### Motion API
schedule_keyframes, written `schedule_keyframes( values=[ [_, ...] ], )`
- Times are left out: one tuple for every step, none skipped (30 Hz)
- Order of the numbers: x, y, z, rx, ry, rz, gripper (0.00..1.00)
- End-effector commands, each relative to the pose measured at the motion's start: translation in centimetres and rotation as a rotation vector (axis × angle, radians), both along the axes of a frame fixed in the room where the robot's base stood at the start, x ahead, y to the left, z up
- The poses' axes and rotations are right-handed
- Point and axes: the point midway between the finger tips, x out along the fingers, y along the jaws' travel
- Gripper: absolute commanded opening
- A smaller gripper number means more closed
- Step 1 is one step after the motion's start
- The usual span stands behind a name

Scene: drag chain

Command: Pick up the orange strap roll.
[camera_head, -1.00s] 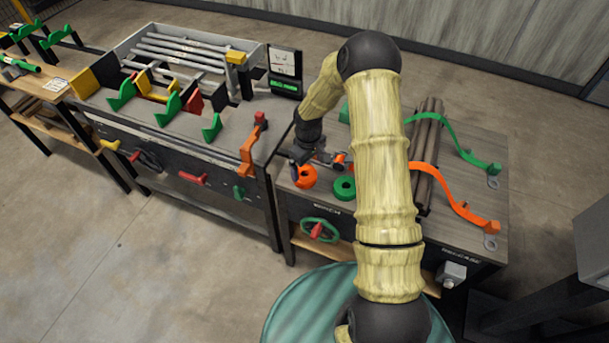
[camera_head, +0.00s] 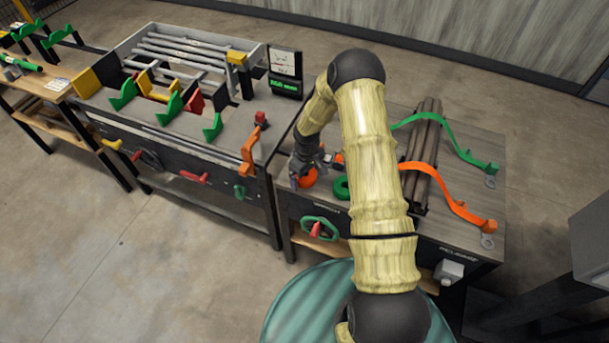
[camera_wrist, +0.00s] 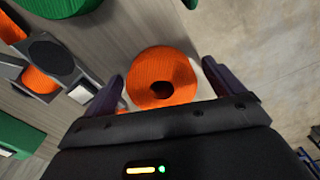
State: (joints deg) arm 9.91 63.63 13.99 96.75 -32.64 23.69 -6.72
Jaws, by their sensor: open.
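The orange strap roll (camera_head: 308,178) lies on the wooden top of the right-hand bench, near its left edge. In the wrist view the roll (camera_wrist: 161,76) is a ribbed orange ring with a dark centre hole. My gripper (camera_head: 306,172) is down at the roll, partly hiding it in the head view. In the wrist view my gripper (camera_wrist: 162,84) is open, with one dark finger on each side of the roll. I cannot tell whether the fingers touch it.
A green strap roll (camera_head: 341,187) lies just right of the orange one. Brown pipes (camera_head: 425,150) lie on the bench, with a green strap (camera_head: 447,138) and an orange strap (camera_head: 440,180) across them. A workbench with coloured clamps (camera_head: 170,107) stands to the left.

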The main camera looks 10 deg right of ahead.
Motion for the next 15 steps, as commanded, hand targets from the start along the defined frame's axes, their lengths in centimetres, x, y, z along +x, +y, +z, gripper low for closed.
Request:
schedule_keyframes(
  values=[
    [0.00,0.00,0.00,0.000,0.000,0.000,0.93],
    [-0.01,-0.01,0.00,0.000,0.000,0.000,0.93],
    [-0.01,-0.01,0.00,0.000,0.000,0.000,0.93],
    [-0.01,-0.01,0.00,0.000,0.000,0.000,0.93],
    [-0.01,-0.01,0.01,0.000,0.000,0.000,0.93],
    [-0.01,-0.01,0.01,0.000,0.000,0.000,0.93],
    [-0.01,-0.01,0.01,0.000,0.000,0.000,0.93],
    [-0.01,-0.01,0.01,0.000,0.000,0.000,0.93],
    [-0.01,-0.01,0.01,0.000,0.000,0.000,0.93],
    [-0.01,-0.01,0.02,0.000,0.000,0.000,0.93],
    [-0.01,-0.01,0.02,0.000,0.000,0.000,0.87],
    [-0.01,-0.01,0.02,0.000,0.000,0.000,0.79],
    [-0.01,-0.01,0.02,0.000,0.000,0.000,0.73],
    [-0.01,-0.01,0.02,0.000,0.000,0.000,0.67],
    [-0.01,-0.01,0.02,0.000,0.000,0.000,0.59]
  ],
)
